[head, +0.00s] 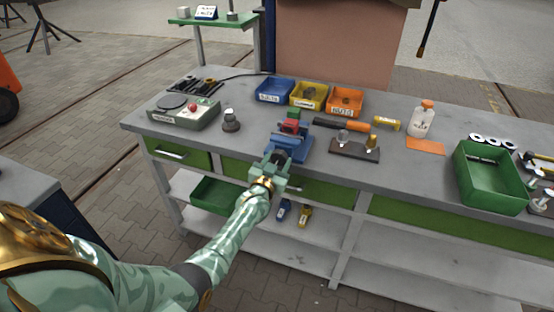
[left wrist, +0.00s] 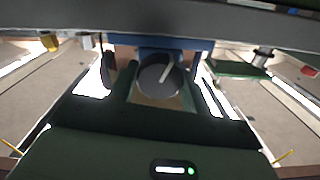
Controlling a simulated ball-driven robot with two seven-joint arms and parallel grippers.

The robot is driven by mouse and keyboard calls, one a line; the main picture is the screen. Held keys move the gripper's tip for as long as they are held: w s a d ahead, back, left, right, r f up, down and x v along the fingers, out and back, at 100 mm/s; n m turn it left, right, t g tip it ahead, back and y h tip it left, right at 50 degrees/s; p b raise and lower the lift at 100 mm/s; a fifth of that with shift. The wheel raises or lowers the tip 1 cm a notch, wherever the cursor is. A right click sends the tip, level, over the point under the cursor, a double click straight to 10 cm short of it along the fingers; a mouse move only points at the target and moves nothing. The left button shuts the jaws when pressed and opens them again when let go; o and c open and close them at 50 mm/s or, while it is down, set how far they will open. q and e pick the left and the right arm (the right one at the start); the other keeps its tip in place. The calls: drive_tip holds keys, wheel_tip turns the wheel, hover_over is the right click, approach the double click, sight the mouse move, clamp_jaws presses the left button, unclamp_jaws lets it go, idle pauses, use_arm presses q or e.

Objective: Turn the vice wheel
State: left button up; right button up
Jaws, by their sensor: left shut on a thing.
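The blue vice (head: 291,142) stands at the front edge of the grey workbench, with a red and green part at its jaws. My left gripper (head: 268,168) reaches in from the lower left and sits at the near end of the vice, just off the bench's front edge. In the left wrist view the round dark vice wheel (left wrist: 157,76) lies between the two fingers of my left gripper (left wrist: 158,88), which is shut on it. A pale bar shows across the wheel's face. In the head view the gripper hides the wheel. My right gripper is not in view.
Blue (head: 274,91), yellow (head: 308,96) and orange (head: 345,101) bins stand behind the vice. A grey-green device (head: 183,112) is left of it, and a brown block (head: 354,150) with small parts is right. A green crate (head: 490,182) stands farther right. Drawers and shelves lie below.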

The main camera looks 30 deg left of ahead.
use_arm(q)
drive_tip(key=n+p, duration=0.1)
drive_tip(key=n, duration=0.4)
drive_tip(key=shift+f, duration=0.1)
drive_tip(key=n, duration=0.6)
drive_tip(key=shift+d, duration=0.1)
drive_tip(key=n, duration=0.6)
drive_tip(key=n+b, duration=0.1)
drive_tip(key=n, duration=0.4)
drive_tip(key=shift+n, duration=0.3)
drive_tip(key=n+b, duration=0.1)
drive_tip(key=n, duration=0.4)
drive_tip(key=shift+b, duration=0.35)
drive_tip(key=n+b, duration=0.2)
drive_tip(key=n, duration=0.4)
drive_tip(key=shift+n, duration=0.4)
drive_tip(key=n+b, duration=0.2)
drive_tip(key=n, duration=0.4)
drive_tip(key=n+b, duration=0.1)
drive_tip(key=n, duration=0.4)
drive_tip(key=shift+n, duration=0.4)
